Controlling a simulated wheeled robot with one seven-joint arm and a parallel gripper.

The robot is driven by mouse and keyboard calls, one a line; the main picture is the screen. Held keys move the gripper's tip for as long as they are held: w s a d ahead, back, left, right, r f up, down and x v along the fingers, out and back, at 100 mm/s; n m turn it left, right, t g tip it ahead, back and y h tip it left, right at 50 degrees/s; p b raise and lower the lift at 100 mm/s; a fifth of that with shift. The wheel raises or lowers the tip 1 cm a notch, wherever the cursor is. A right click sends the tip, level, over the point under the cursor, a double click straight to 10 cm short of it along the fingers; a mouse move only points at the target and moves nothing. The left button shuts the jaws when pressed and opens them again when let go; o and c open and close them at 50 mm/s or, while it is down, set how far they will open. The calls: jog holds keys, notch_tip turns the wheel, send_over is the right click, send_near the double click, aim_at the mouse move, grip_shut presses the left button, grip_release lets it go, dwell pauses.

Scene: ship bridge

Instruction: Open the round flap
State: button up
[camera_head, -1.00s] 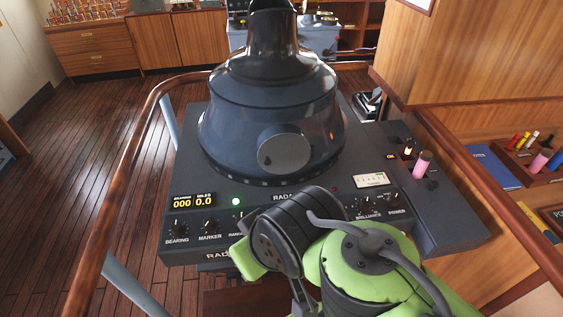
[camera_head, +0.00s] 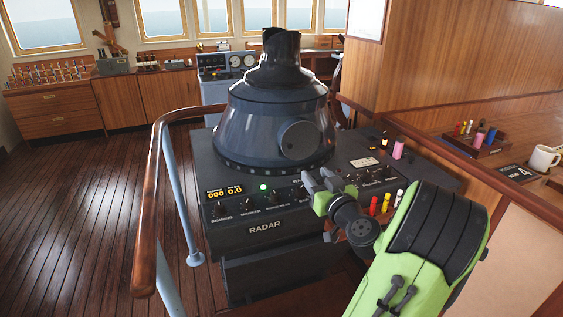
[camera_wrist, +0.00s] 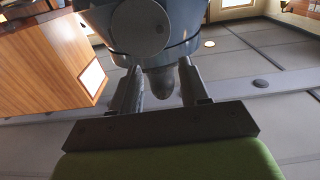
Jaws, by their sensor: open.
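The round flap (camera_head: 299,140) is a dark grey-blue disc on the near right side of the radar hood (camera_head: 262,115). It lies against the hood's wall. It also shows in the wrist view (camera_wrist: 137,25) at the top, beyond my fingers. My gripper (camera_head: 322,180) is open and empty, low in front of the hood, below and slightly right of the flap and apart from it. In the wrist view my two fingers (camera_wrist: 160,70) point up toward the hood, with a gap between them. My gripper hides part of the radar panel.
The radar console (camera_head: 265,228) stands under the hood. A wooden handrail (camera_head: 147,200) curves round its left side. Coloured markers (camera_head: 386,202) stand right of my gripper. A mug (camera_head: 544,158) and marker tray (camera_head: 478,145) are on the right desk. The floor at left is clear.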

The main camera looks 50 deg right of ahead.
aim_at(291, 146)
jog(key=p+x, duration=0.4)
jog(key=x, duration=1.2)
grip_shut()
